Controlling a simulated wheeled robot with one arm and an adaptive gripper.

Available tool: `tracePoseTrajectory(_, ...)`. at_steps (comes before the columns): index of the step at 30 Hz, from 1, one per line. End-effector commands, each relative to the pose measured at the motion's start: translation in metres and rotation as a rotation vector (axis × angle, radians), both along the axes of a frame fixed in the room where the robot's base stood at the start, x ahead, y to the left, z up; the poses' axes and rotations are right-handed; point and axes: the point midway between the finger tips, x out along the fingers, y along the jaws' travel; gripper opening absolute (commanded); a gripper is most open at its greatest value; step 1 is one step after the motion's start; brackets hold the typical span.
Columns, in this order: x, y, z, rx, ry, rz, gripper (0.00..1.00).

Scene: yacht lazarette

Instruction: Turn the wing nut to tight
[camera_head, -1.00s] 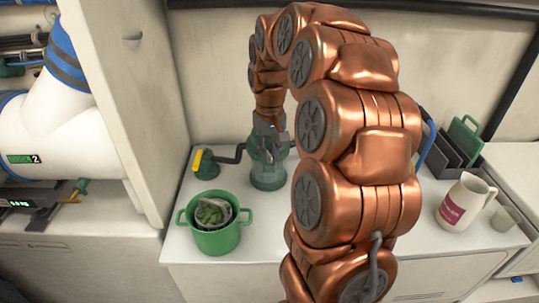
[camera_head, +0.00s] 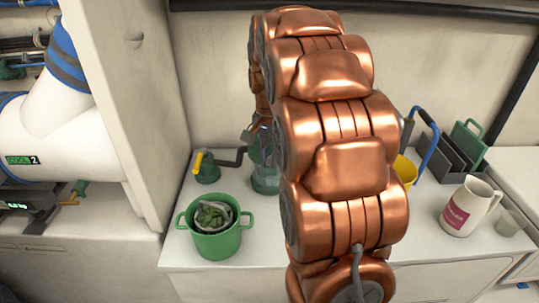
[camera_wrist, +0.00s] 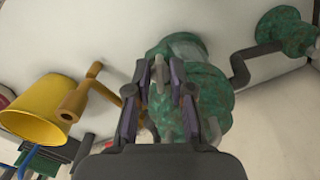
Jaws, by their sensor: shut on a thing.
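The green cast device (camera_head: 265,178) stands on the white counter, with a dark crank arm (camera_head: 228,162) reaching left from it. It also shows mottled green in the wrist view (camera_wrist: 212,98). My gripper (camera_wrist: 160,88) is at this device, its two fingers closed in around a small grey piece (camera_wrist: 160,70), which appears to be the wing nut. The fingers hide most of it, so I cannot tell its exact angle. In the head view my copper arm covers much of the gripper and the device's right side.
A green pot (camera_head: 216,240) with green contents stands at front left of the device. A yellow cup (camera_head: 405,172), a dark rack (camera_head: 455,155), a white jug (camera_head: 466,207) and a small cup (camera_head: 508,222) are at right. A cabinet wall (camera_head: 125,100) bounds the left.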

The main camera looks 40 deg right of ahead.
Motion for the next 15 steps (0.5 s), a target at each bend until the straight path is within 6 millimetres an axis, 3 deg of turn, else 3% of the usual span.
tracePoseTrajectory(15,0.0009,0.0000,0.0005,-0.001,-0.002,-0.110,0.00)
